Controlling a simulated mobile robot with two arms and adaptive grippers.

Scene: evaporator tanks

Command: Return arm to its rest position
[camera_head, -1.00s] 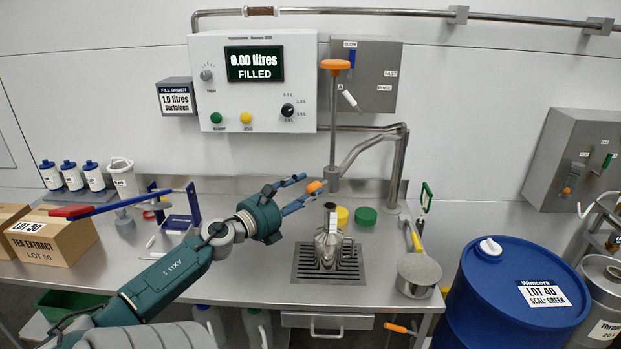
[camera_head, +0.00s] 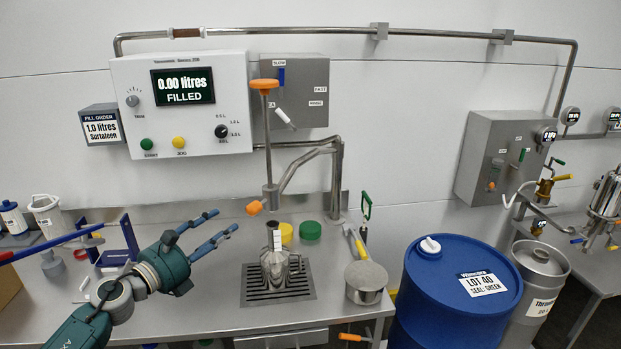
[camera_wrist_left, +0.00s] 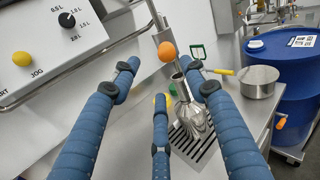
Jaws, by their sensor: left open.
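My left arm comes in from the lower left in the head view. Its green gripper (camera_head: 222,226) has its blue fingers spread and holds nothing. It hangs above the steel bench, left of the metal jug (camera_head: 279,272). The jug stands on the black drain grate (camera_head: 300,291), under the filling pipe with an orange tip (camera_head: 254,208). In the left wrist view, the blue fingers (camera_wrist_left: 160,100) are apart, and the jug (camera_wrist_left: 194,120) shows beyond them. My right gripper is not in view.
A white control panel (camera_head: 183,112) reads 0.00 litres, filled. A saucepan (camera_head: 366,281) and yellow and green lids (camera_head: 310,230) are on the bench (camera_head: 215,318). A blue drum (camera_head: 455,310) and a steel keg (camera_head: 540,262) stand at the right. A red and blue bar (camera_head: 45,246) is at the far left.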

